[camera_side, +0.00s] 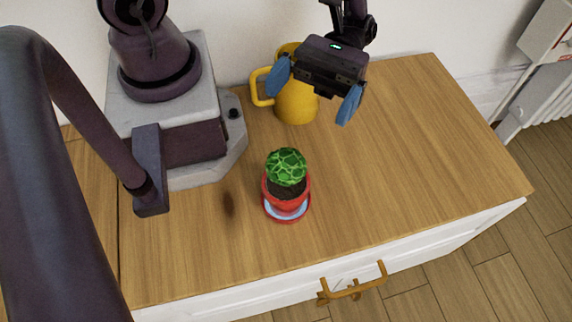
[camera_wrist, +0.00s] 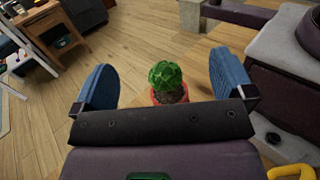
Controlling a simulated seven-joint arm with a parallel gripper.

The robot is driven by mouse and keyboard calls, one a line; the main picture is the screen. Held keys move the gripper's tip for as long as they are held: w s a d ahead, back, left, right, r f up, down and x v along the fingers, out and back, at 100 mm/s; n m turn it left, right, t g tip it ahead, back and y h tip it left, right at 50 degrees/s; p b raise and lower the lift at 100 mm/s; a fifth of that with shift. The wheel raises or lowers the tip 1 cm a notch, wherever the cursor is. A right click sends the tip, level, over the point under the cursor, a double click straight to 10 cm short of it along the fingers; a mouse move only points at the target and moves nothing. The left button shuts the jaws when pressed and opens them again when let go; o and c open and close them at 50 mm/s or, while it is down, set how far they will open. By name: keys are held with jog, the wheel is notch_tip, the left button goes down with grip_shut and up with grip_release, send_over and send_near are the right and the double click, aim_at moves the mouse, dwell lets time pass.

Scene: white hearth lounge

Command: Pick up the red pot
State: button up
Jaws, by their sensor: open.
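The red pot (camera_side: 288,204) stands upright on the wooden top with dark soil and a round green cactus in it. My gripper (camera_side: 313,92) is open and empty, with blue fingers spread wide. In the side view it is up and behind the pot, in front of the yellow mug. It also shows in the wrist view (camera_wrist: 165,85).
A yellow mug (camera_side: 296,103) stands on the wooden top (camera_side: 420,150) behind the pot, partly hidden by my gripper. The top is clear to the right of the pot. A white drawer front with a brass handle (camera_side: 354,287) lies below the front edge.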

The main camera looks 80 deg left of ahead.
send_near(274, 204)
jog(key=x, duration=0.6)
jog(key=shift+s+d, duration=0.15)
jog(key=shift+c, duration=0.2)
jog(key=c, duration=1.1)
